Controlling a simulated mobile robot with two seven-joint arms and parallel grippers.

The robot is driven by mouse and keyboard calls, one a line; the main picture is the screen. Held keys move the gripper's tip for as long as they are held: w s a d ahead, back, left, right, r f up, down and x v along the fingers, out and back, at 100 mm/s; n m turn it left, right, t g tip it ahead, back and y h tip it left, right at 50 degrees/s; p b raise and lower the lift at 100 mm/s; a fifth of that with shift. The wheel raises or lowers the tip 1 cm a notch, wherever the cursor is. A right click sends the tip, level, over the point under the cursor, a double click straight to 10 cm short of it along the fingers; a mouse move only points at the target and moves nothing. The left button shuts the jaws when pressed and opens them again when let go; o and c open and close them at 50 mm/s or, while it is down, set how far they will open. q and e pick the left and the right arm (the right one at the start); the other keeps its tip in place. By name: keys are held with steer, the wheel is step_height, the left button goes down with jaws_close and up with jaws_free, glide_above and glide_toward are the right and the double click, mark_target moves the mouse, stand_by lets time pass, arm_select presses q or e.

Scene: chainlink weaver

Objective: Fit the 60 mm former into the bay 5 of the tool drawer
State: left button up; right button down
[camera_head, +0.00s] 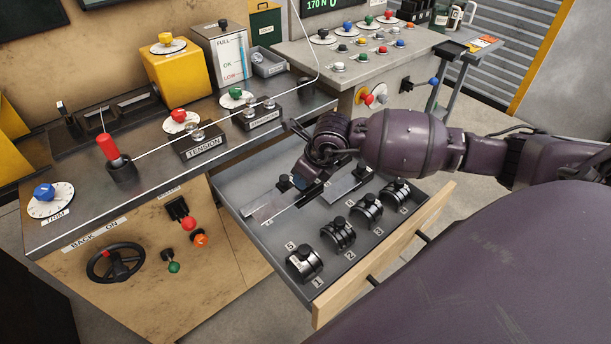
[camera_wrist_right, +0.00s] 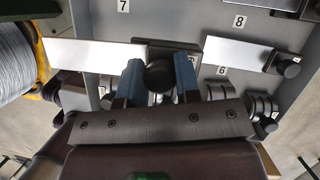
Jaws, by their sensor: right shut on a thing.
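My right gripper (camera_wrist_right: 160,72) is shut on the black knob (camera_wrist_right: 160,76) of a flat former, between its blue fingers. The former has a dark block and a bright metal strip (camera_wrist_right: 95,53) reaching left; I take it as the 60 mm former, but no size is readable. In the head view its strip (camera_head: 275,208) shows inside the tool drawer (camera_head: 232,205), below left of my right gripper (camera_head: 307,185). Whether it touches the drawer floor I cannot tell. The bay 5 label (camera_head: 290,245) shows left of the front row. My left gripper is not in view.
Several black round formers (camera_head: 338,234) stand along the drawer front. Another flat former (camera_wrist_right: 225,53) with a knob lies to the right of the held one. A dark knobbed piece (camera_head: 284,183) shows farther back. The bench (camera_head: 150,185) edge lies behind and left of the open drawer.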

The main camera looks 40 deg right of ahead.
mark_target(306, 190)
steer(key=shift+f+b, duration=0.3)
steer(key=shift+f, duration=0.15)
steer(key=shift+f+b, duration=1.25)
steer(key=shift+f, duration=0.9)
steer(key=shift+f+b, duration=0.4)
steer(key=shift+f, duration=0.8)
steer(key=shift+r, duration=0.1)
steer(key=shift+f, duration=0.9)
steer(key=shift+f, duration=0.2)
steer(key=c, duration=0.8)
jaws_free()
steer(key=shift+o, duration=0.2)
